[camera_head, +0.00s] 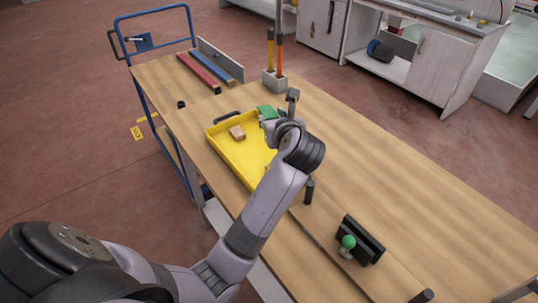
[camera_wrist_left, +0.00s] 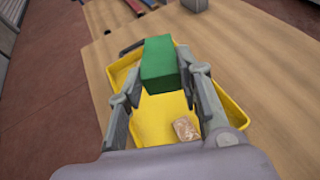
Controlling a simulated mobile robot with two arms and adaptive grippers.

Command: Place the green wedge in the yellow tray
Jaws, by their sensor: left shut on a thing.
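The green wedge (camera_head: 267,112) is held at the far right part of the yellow tray in the head view. It shows large in the left wrist view (camera_wrist_left: 160,65), between the two fingers of my left gripper (camera_wrist_left: 160,85). My left gripper (camera_head: 272,120) is shut on it, over the yellow tray (camera_head: 245,160). I cannot tell whether the wedge touches the tray. The tray (camera_wrist_left: 235,112) lies on the wooden table, with a small brown block (camera_head: 237,132) inside it; the block also shows in the left wrist view (camera_wrist_left: 186,128). My right gripper is not in view.
A grey holder (camera_head: 273,80) with orange and yellow upright tools stands behind the tray. Red and blue bars (camera_head: 198,73) lie at the table's far left. A black stand with a green knob (camera_head: 348,242) sits nearer. The table's right side (camera_head: 400,165) is clear.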

